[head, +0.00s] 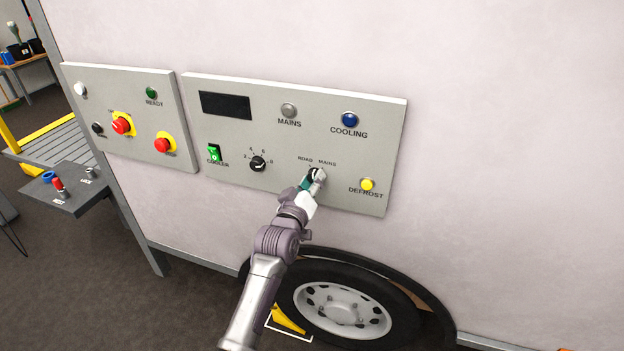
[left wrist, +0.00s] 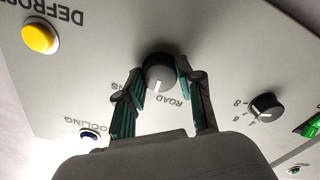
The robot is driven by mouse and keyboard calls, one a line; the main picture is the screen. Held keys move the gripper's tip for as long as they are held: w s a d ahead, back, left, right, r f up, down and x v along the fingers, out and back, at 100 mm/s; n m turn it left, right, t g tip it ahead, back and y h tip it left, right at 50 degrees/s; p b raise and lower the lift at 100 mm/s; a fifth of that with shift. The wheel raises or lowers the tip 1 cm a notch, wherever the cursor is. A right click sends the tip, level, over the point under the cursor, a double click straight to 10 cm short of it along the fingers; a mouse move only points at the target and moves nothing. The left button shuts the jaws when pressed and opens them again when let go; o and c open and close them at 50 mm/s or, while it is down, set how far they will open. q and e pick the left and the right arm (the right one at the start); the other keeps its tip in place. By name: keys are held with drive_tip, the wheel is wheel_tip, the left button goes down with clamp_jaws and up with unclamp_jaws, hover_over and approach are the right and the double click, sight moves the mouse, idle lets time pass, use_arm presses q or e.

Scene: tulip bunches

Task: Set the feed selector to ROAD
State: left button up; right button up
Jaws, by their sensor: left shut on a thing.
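The feed selector is a dark round knob (head: 314,173) under the words ROAD and MAINS on the grey control panel (head: 240,181). In the left wrist view the knob (left wrist: 160,70) appears upside down, and its white mark points down, roughly between the two labels. ROAD is readable there, while MAINS is mostly hidden by a finger. My left gripper (head: 313,180) is at the knob, and in the left wrist view its two teal-padded fingers (left wrist: 160,75) are shut on the knob's sides. My right gripper is not in view.
Beside the selector are a numbered dial (head: 258,163), a lit green cooler switch (head: 214,153) and a yellow DEFROST button (head: 367,184). A blue COOLING lamp (head: 350,119) is above. A second panel (head: 135,117) with red buttons is left. A wheel (head: 345,309) is below.

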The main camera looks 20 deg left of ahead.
use_arm(q)
drive_tip(key=n+p, duration=0.1)
drive_tip(key=n, duration=0.3)
drive_tip(key=shift+n, duration=1.3)
drive_tip(key=o, duration=1.2)
drive_tip(key=shift+c, duration=0.2)
drive_tip(key=shift+s, duration=0.2)
drive_tip(key=s, duration=1.1)
drive_tip(key=shift+s+a, duration=0.2)
drive_tip(key=shift+s, duration=0.1)
